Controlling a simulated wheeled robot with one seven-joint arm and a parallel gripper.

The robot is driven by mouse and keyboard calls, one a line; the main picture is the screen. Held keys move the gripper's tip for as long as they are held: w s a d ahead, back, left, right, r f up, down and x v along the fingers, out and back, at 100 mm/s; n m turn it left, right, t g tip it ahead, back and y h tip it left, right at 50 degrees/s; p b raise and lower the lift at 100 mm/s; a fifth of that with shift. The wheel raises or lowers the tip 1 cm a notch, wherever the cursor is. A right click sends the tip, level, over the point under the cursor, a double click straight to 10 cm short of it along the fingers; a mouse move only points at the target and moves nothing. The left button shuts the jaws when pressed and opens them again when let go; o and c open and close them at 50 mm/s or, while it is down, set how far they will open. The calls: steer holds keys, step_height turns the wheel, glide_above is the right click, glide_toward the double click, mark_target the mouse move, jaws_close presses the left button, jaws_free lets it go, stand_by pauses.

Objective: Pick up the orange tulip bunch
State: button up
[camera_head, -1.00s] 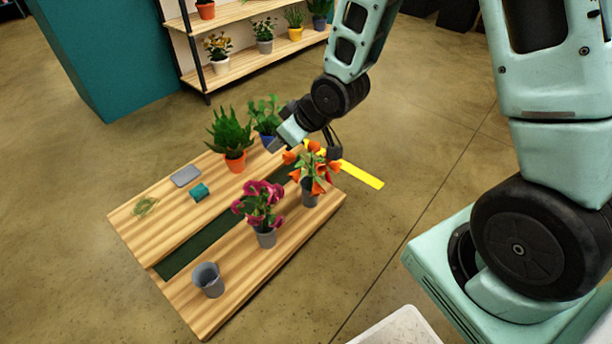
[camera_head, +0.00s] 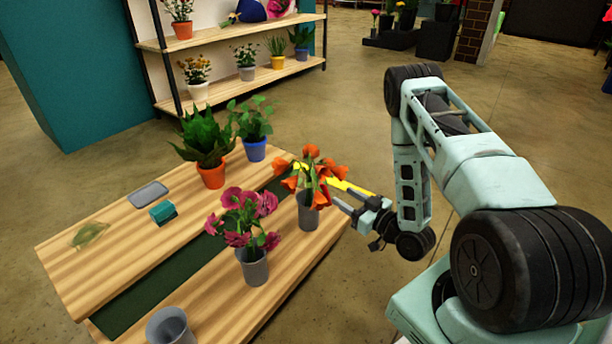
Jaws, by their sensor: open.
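The orange tulip bunch (camera_head: 316,171) stands upright in a grey cup (camera_head: 308,212) at the right end of the wooden table (camera_head: 215,300). Its orange heads spread above the cup, with green leaves between them. My gripper (camera_head: 340,200) is just right of the cup, low beside the bunch, with its fingers pointing left toward it. The jaws are open and I see nothing held in them. I cannot tell whether a fingertip touches the cup or stems.
A magenta flower bunch (camera_head: 245,215) in a grey cup stands left of the tulips. An empty grey cup (camera_head: 170,327) is at the front. Potted plants in an orange pot (camera_head: 211,174) and a blue pot (camera_head: 255,151) stand behind. A teal block (camera_head: 163,212) and grey dish (camera_head: 148,194) lie left.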

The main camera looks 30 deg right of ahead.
mark_target(309, 183)
steer(key=w+a+b, duration=0.3)
steer(key=w+b, duration=0.6)
steer(key=w, duration=0.8)
jaws_close()
